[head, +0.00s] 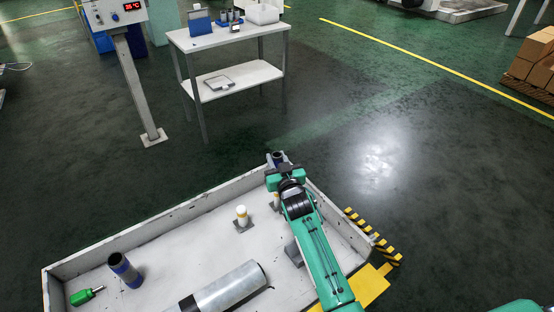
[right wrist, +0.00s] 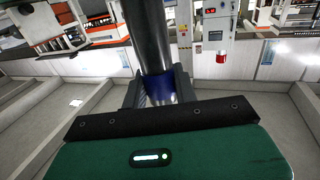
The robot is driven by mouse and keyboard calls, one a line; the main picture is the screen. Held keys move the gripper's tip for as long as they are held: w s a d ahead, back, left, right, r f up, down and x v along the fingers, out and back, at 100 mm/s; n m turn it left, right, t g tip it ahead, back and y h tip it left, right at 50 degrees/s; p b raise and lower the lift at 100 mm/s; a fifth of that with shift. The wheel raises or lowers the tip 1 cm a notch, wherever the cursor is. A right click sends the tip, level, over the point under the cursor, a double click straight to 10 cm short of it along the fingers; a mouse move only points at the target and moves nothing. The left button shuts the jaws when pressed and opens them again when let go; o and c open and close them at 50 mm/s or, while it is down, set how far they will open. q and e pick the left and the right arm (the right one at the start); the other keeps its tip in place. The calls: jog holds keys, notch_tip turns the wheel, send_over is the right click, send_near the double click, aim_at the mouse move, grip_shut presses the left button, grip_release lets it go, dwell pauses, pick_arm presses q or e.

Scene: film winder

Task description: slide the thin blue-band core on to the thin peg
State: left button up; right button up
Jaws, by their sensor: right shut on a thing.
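My right gripper (head: 278,161) is shut on a dark core, the blue-band core (head: 277,154), at the tray's far corner. In the right wrist view, the dark tube (right wrist: 148,38) stands between the fingers, with its blue band (right wrist: 159,88) low between them. A white peg with a yellow band (head: 242,216) stands on a grey base in the tray. Another peg (head: 276,201) shows beside my right arm, partly hidden by it; I cannot tell which peg is thinner. The held core is apart from the white peg. My left gripper is not in view.
The walled tray (head: 150,230) also holds another dark core with a blue band (head: 125,270), a large grey roll (head: 228,290) and a green-handled tool (head: 85,296). A white table (head: 225,38) and a control post (head: 135,85) stand beyond. Open floor lies between.

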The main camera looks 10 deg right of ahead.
jog(key=shift+f+b, duration=1.9)
jog(key=shift+f, duration=1.05)
jog(key=shift+f, duration=0.1)
jog(key=shift+f+b, duration=1)
jog(key=shift+f, duration=0.75)
jog(key=o, duration=1.1)
jog(key=shift+c, duration=0.2)
